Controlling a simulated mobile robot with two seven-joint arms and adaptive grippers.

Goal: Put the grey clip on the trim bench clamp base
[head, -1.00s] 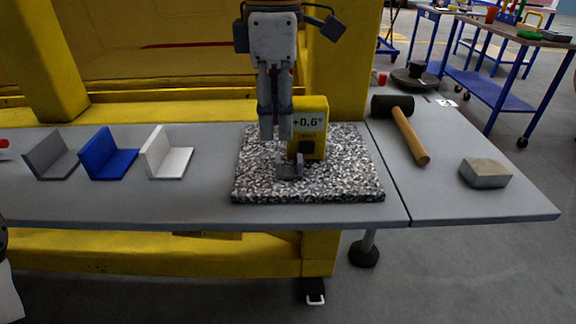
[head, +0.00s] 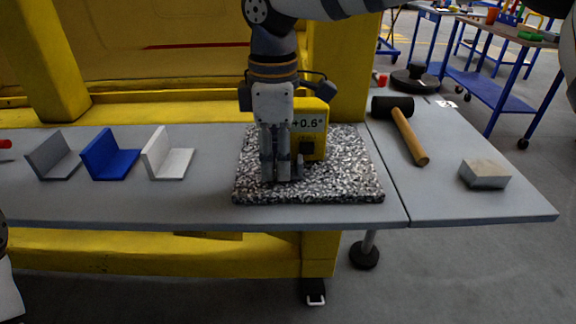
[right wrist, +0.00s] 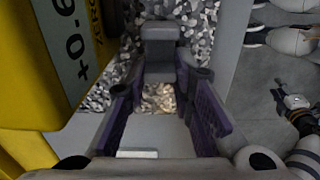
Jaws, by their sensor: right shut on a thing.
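A small dark grey piece, which I take for the grey clip (right wrist: 160,62), is on the speckled stone slab (head: 345,188) in front of a yellow digital level (head: 314,115). My right gripper (head: 282,178) points straight down at it, fingertips close above the slab, and is shut on it. In the right wrist view the clip shows between the purple finger pads; in the head view the fingers mostly hide it. I cannot make out which thing is the trim bench clamp base. My left gripper is not in view.
Grey (head: 52,158), blue (head: 110,158) and white (head: 167,158) angle brackets stand left on the grey bench. A mallet (head: 408,135) and a metal block (head: 485,173) lie right. The level stands close behind my right gripper.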

